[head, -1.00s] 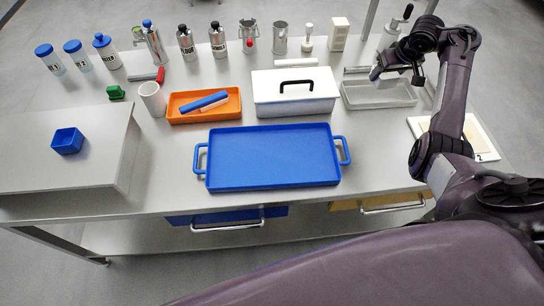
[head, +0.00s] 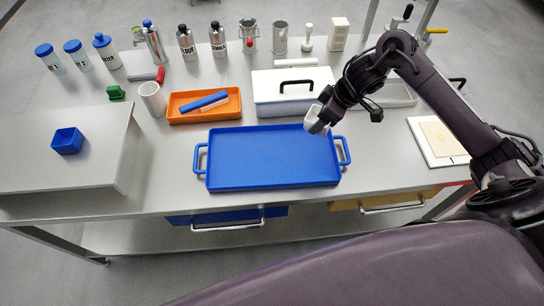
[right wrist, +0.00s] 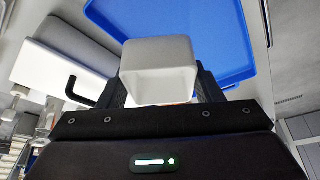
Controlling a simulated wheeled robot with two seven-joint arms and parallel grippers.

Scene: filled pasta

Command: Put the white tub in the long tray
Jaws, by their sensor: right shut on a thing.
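The white tub (head: 313,114) is a small square open container. My right gripper (head: 318,126) is shut on it and holds it at the back right corner of the blue tray, seemingly above it. In the right wrist view the tub (right wrist: 160,72) sits between the two fingers, with the blue tray (right wrist: 215,25) behind it. The long blue tray (head: 270,160) has a handle at each end and lies empty at the front middle of the table. My left gripper is not in view.
A white lidded box (head: 290,100) with a black handle stands behind the blue tray. An orange tray (head: 178,117) holds a blue-handled tool. A grey metal tray (head: 395,98) lies to the right. A blue cup (head: 67,140) stands on a raised block at left.

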